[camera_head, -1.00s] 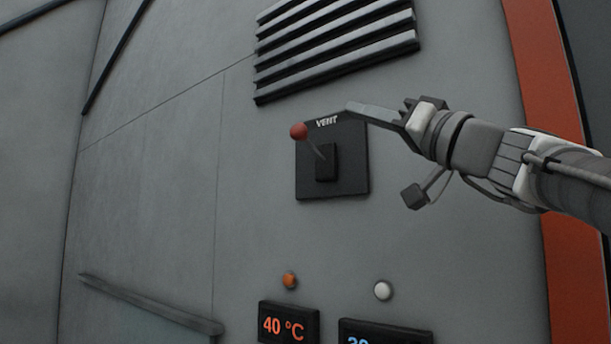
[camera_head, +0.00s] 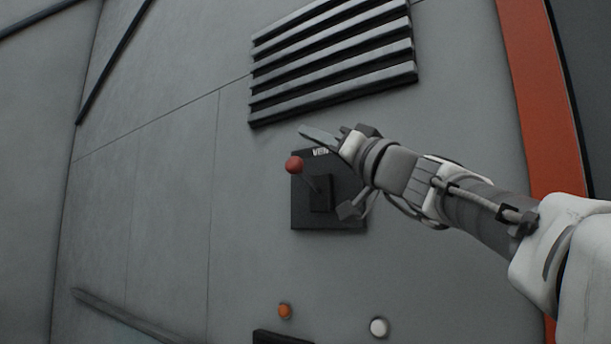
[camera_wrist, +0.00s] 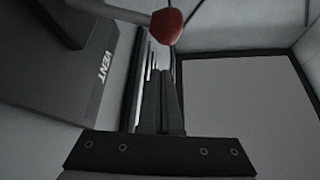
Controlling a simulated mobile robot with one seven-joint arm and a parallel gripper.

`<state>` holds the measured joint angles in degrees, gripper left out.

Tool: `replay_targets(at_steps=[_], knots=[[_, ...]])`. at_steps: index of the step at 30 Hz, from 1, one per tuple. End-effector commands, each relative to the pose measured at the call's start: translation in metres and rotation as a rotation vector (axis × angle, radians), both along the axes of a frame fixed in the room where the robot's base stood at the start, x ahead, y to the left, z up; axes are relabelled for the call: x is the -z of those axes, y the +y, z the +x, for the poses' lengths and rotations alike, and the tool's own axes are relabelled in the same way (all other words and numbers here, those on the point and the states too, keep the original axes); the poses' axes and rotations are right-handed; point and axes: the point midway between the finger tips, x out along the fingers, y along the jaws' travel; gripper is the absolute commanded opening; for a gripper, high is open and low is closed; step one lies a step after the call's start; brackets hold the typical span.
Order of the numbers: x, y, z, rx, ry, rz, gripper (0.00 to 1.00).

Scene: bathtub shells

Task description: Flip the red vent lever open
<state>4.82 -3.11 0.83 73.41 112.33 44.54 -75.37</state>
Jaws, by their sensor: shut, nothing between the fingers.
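The vent lever is a thin stick with a red knob (camera_head: 294,164). It rises from a dark block on a black plate marked VENT (camera_head: 302,213) and points up and to the left, out from the wall. My gripper (camera_head: 303,130) is shut and empty, with its tips just above the red knob in the head view. In the wrist view the shut fingers (camera_wrist: 163,80) point up the picture, and the red knob (camera_wrist: 166,25) shows just beyond their tips. The VENT plate (camera_wrist: 75,85) fills the left there. I cannot tell whether the fingers touch the knob.
A slatted grille (camera_head: 335,60) is on the wall above the plate. An orange button (camera_head: 285,311) and a white button (camera_head: 378,327) are below it. A rail (camera_head: 125,315) crosses the lower left. The wall left of the lever is clear.

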Motion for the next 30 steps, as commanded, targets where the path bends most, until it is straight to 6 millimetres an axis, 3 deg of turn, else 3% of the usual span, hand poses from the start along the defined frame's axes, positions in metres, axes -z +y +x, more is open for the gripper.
replay_targets(at_steps=[3, 9, 30], knots=[[0.018, 0.004, -0.002, 0.000, 0.002, 0.001, 0.00], [0.031, 0.008, -0.003, -0.001, 0.001, 0.000, 0.00], [0.040, 0.009, -0.005, 0.001, -0.027, -0.020, 0.00]])
